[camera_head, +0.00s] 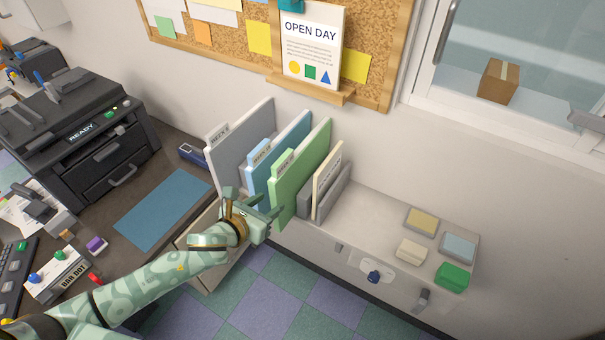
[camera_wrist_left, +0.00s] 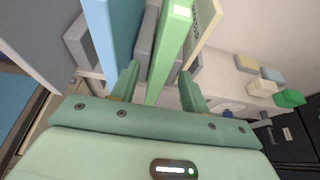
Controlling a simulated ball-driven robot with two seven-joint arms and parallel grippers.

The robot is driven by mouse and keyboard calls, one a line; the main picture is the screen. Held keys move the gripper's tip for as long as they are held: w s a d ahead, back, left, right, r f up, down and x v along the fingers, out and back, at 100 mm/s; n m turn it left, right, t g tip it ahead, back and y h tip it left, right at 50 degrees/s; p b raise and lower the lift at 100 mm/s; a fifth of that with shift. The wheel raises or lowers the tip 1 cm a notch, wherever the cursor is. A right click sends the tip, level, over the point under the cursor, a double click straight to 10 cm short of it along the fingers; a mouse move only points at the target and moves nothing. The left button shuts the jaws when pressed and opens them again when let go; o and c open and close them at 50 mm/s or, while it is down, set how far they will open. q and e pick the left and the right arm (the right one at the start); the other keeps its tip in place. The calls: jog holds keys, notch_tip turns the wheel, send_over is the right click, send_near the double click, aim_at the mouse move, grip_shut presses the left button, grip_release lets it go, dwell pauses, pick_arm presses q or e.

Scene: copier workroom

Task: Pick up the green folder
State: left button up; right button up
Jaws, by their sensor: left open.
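The green folder (camera_head: 303,168) stands upright in a grey rack on the shelf, with a tabbed label on its edge. It also shows in the left wrist view (camera_wrist_left: 172,45), its near edge running down between my fingers. My left gripper (camera_head: 265,212) is at the folder's near lower edge. In the left wrist view my left gripper (camera_wrist_left: 158,90) is open, one finger on each side of the green folder, with a gap on both sides. My right gripper is not in view.
A blue folder (camera_head: 290,128) and a grey folder (camera_head: 245,140) stand left of the green one. A cream folder (camera_head: 327,180) stands close on its right. Small blocks, including a green one (camera_head: 454,275), lie on the shelf to the right. A black copier (camera_head: 85,130) stands left.

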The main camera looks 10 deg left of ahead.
aim_at(282, 194)
pick_arm(q)
jog(key=x, duration=0.7)
jog(key=shift+d+r, duration=0.15)
jog(key=shift+s, duration=0.1)
grip_shut()
